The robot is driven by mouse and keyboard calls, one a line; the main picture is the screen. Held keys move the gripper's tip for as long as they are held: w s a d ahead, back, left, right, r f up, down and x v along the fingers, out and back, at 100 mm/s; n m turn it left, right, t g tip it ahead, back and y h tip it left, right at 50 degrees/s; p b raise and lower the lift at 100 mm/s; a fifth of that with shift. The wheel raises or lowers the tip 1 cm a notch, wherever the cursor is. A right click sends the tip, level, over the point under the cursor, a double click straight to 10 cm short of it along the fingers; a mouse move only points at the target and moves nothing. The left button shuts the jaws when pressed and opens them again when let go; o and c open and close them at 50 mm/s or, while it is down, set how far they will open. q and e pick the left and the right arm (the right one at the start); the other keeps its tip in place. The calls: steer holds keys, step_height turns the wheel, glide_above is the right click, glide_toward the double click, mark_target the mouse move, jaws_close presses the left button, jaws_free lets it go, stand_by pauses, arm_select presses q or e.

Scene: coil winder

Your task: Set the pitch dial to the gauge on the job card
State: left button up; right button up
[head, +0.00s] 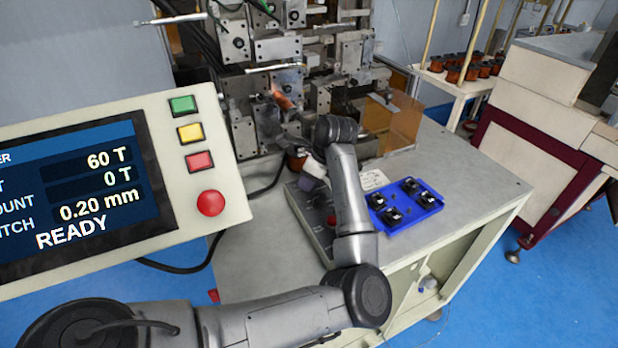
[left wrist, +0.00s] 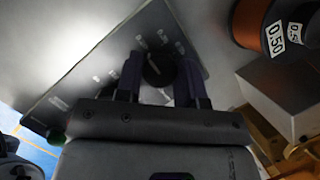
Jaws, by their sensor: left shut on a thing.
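The pitch dial (left wrist: 157,70) is a dark round knob on a grey control panel (left wrist: 82,85), ringed by small pale labels too blurred to read. My left gripper (left wrist: 160,78) is shut on the dial, one dark finger on each side. In the head view my left gripper (head: 318,183) reaches down over the control panel (head: 316,232), and the dial is hidden. The machine's screen (head: 80,190) reads 60 T, 0 T, 0.20 mm on the pitch line, and READY. A white card (head: 373,180) lies behind the blue tray; its writing is too small to read. My right gripper is not in view.
A blue tray (head: 416,206) with several dark parts sits right of the panel. A copper spool (left wrist: 252,22) labelled 0.50 stands close to the gripper. The winder mechanism (head: 285,85) and an amber guard (head: 398,120) stand behind. The bench (head: 465,185) is clear at right.

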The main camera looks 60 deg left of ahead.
arm_select(q)
steer(key=c, duration=0.3)
steer(key=shift+c, duration=0.2)
